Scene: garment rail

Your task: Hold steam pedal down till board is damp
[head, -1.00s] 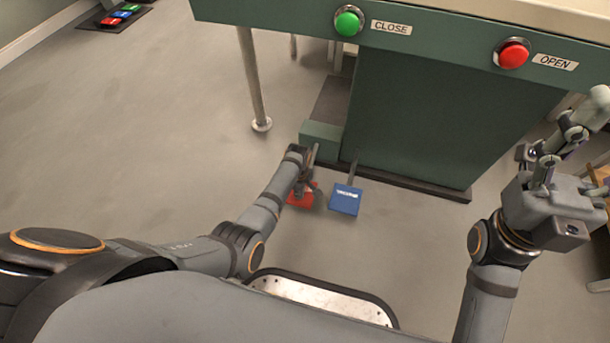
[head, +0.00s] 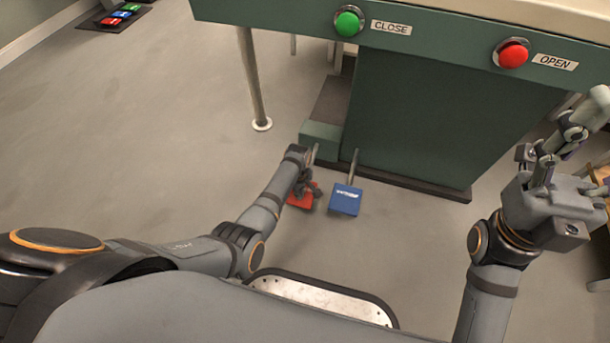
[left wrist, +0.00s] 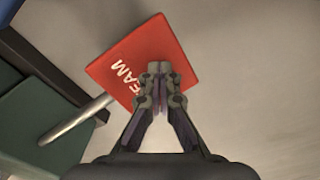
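The red steam pedal (head: 301,201) sits low at the foot of the green press, and my left gripper partly covers it in the head view. In the left wrist view the pedal (left wrist: 180,50) shows white lettering, partly hidden by the fingers. My left gripper (head: 308,191) is over the pedal with its fingertips (left wrist: 160,70) together and nothing visible between them. I cannot tell how far the pedal is pressed. My right gripper (head: 545,172) is raised at the right, and its finger opening is unclear. The board's surface and its dampness are not visible.
A blue pedal (head: 345,200) is close to the right of the red one. The press front carries a green CLOSE button (head: 348,22) and a red OPEN button (head: 512,54). A table leg (head: 253,80) stands at the left. Floor left of the pedals is clear.

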